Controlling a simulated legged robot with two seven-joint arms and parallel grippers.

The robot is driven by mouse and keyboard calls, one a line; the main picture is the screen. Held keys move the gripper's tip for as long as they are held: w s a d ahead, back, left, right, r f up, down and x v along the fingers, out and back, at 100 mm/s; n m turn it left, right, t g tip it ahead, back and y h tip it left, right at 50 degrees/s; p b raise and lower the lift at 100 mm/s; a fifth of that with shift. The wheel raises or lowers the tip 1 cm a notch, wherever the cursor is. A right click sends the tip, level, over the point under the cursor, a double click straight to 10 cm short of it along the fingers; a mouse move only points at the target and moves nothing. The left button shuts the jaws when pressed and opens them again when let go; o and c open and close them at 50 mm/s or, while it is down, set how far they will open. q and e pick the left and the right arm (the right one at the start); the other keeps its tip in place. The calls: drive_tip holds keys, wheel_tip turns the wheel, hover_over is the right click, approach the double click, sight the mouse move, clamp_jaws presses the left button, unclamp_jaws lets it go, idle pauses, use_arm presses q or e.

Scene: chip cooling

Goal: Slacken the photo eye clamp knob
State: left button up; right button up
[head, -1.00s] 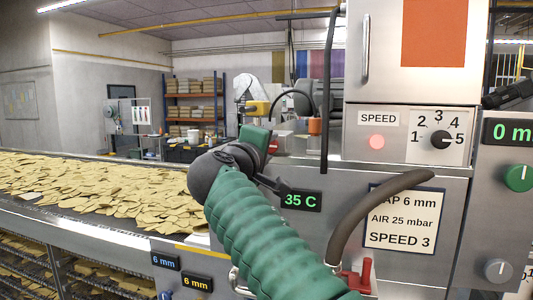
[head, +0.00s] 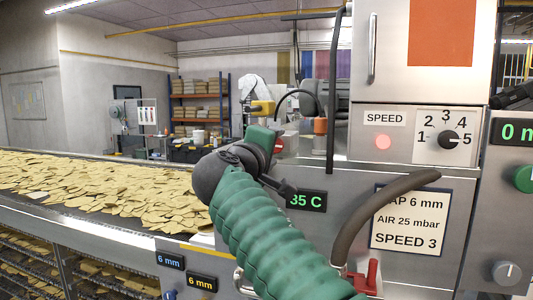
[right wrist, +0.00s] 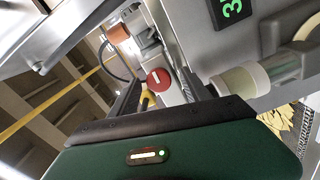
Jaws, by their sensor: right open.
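A red round knob (right wrist: 158,79) with a white bar mark shows in the right wrist view, on a pale block. It appears between the two dark fingers of my right gripper (right wrist: 157,92), which is open with nothing held. I cannot tell how deep the knob lies between the fingers, and no contact shows. In the head view my right gripper (head: 264,139) is a green hand at the end of the green-sleeved arm, beside the machine front. Its fingers are mostly hidden there. I cannot confirm that the red knob is the clamp knob. My left gripper is not in view.
A conveyor of chips (head: 110,190) runs along the left. The SPEED dial (head: 449,140) and printed card (head: 409,220) are on the machine at right. A thick dark hose (head: 375,205) and a red handle (head: 366,277) stand near my right arm.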

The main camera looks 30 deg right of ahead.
drive_tip(key=b+v, duration=0.3)
drive_tip(key=v, duration=1.3)
drive_tip(key=shift+a+b, duration=0.3)
drive_tip(key=shift+b, duration=0.1)
drive_tip(key=shift+s+d+f, duration=0.1)
drive_tip(key=shift+s, duration=0.05)
